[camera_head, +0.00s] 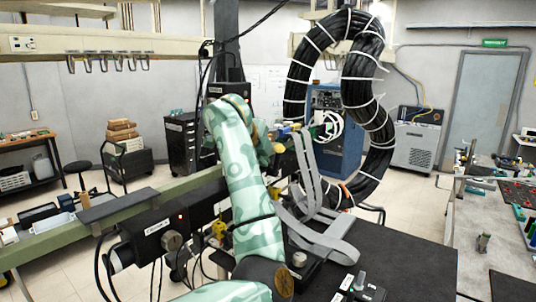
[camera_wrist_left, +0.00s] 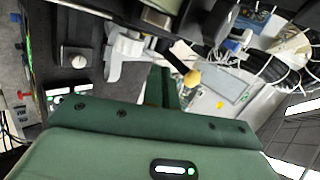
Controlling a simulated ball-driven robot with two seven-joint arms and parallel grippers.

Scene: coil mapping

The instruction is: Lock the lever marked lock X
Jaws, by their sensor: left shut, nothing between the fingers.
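My left arm, pale green and patterned, rises from the bottom of the head view and bends over at the top. My left gripper (camera_head: 266,148) is partly hidden behind it, near the rail equipment. In the left wrist view the dark green gripper fingers (camera_wrist_left: 162,86) are shut and empty. A lever with a yellow knob (camera_wrist_left: 192,78) shows just to the right of the fingertips; I cannot tell whether they touch. I cannot read a lock X label on it. A yellow part (camera_head: 219,228) also sits beside the arm in the head view. The right gripper is not in view.
A black box (camera_head: 161,232) with a knob and red light is left of my arm. Grey straps (camera_head: 320,240) and a black plate (camera_head: 405,262) lie to the right. A thick black cable loop (camera_head: 362,70) hangs behind. A dial (camera_wrist_left: 75,57) shows in the wrist view.

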